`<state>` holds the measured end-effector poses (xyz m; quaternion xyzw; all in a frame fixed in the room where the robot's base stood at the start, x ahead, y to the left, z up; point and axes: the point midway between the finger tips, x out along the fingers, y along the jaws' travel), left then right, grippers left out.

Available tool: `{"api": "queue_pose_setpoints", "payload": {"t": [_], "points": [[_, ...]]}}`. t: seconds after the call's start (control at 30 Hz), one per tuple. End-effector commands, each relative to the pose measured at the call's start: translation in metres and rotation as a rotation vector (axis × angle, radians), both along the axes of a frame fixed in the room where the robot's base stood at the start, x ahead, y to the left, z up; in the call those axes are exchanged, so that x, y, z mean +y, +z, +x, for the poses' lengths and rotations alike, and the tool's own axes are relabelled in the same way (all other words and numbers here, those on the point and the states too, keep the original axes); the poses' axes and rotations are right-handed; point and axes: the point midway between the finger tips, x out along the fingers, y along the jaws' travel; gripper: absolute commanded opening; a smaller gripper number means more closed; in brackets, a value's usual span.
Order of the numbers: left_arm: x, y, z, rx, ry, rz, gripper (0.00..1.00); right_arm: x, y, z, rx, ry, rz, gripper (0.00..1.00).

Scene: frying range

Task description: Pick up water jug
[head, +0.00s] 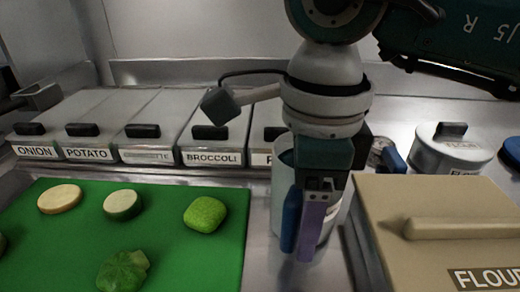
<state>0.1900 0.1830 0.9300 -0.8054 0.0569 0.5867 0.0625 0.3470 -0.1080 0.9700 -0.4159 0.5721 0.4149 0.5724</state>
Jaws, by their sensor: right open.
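A pale, see-through grey container, which looks like the water jug (281,185), stands on the metal counter between the green board and the flour box. My right gripper (303,238) points down in front of it and covers most of its middle, so any label or handle is hidden. The gripper's blue and purple fingers are a little apart, with nothing seen between them. I cannot tell whether the fingers touch the jug. My left gripper is not in view.
A green board (170,250) at left holds cut vegetables. Lidded bins labelled onion, potato and broccoli (215,140) line the back. A beige flour box (440,200) stands close on the jug's right. A white lidded flour pot (450,150) is behind it.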

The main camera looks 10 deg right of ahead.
Motion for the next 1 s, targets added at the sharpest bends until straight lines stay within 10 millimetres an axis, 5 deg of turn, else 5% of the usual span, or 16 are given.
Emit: {"api": "queue_pose_setpoints", "payload": {"t": [0.07,0.6,1.0], "points": [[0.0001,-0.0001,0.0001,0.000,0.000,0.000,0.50,0.0001,0.0002,-0.0001,0.000,0.000,0.000,0.62],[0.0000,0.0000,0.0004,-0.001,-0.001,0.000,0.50,0.0002,0.0006,0.0000,0.001,0.000,0.001,0.02],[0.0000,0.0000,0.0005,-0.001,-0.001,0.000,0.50,0.0004,0.0004,-0.0004,0.002,0.001,0.002,0.00]]}}
